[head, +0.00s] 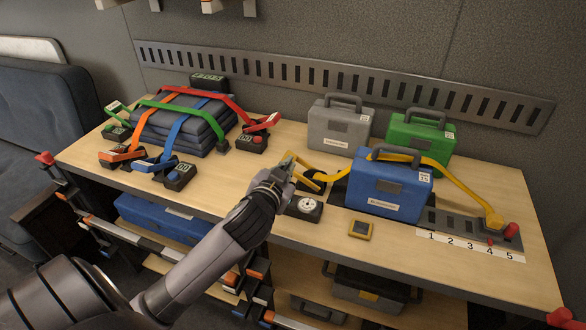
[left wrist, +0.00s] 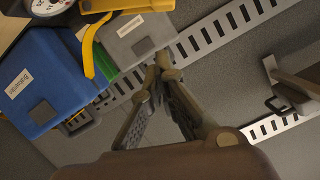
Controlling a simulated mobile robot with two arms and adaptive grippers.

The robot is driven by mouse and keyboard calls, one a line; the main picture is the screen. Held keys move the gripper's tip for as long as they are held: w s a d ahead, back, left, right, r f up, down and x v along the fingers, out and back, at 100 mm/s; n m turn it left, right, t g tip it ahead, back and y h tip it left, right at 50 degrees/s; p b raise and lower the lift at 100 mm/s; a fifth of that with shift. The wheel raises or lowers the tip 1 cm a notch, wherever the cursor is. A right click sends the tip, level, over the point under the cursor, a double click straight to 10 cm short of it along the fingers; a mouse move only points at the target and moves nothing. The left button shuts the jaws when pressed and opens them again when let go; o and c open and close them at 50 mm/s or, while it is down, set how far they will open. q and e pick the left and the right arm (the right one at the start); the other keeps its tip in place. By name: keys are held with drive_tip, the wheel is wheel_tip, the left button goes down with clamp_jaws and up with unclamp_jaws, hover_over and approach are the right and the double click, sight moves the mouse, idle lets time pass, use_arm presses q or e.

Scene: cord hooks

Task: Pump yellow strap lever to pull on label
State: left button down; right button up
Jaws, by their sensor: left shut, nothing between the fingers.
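A yellow strap (head: 455,182) runs over the blue case (head: 385,187) to an anchor by the red knob at the right. Its yellow lever (head: 312,172) is at the left of the case, above a black base with a round white dial (head: 306,204). My left gripper (head: 288,163) is shut and empty, right beside the lever; whether they touch I cannot tell. In the left wrist view the fingertips (left wrist: 163,66) meet near the grey case, with the strap (left wrist: 89,45) and part of the lever (left wrist: 125,4) to the upper left. My right gripper is not in view.
A white label strip numbered 1 to 5 (head: 470,246) lies at the front right. A grey case (head: 340,125) and a green case (head: 420,138) stand behind. A small yellow device (head: 360,229) lies in front. Strapped dark pads (head: 188,130) occupy the left.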

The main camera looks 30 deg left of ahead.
use_arm(q)
drive_tip(key=shift+s+d+r+m+y, duration=0.2)
drive_tip(key=shift+d+r+m+y, duration=0.3)
drive_tip(key=shift+d+r+m, duration=0.15)
drive_tip(key=shift+w, duration=0.1)
hover_over(296, 154)
drive_tip(key=s+d, duration=0.4)
drive_tip(key=s, duration=0.1)
drive_tip(key=shift+w+d+f+p, duration=0.15)
drive_tip(key=shift+f+p, duration=0.2)
drive_tip(key=shift+f, duration=0.6)
drive_tip(key=shift+a+f, duration=0.35)
drive_tip(key=shift+f, duration=0.3)
drive_tip(key=shift+a+f, duration=0.3)
drive_tip(key=shift+f, duration=0.3)
drive_tip(key=shift+a+f, duration=0.35)
drive_tip(key=shift+f, duration=0.3)
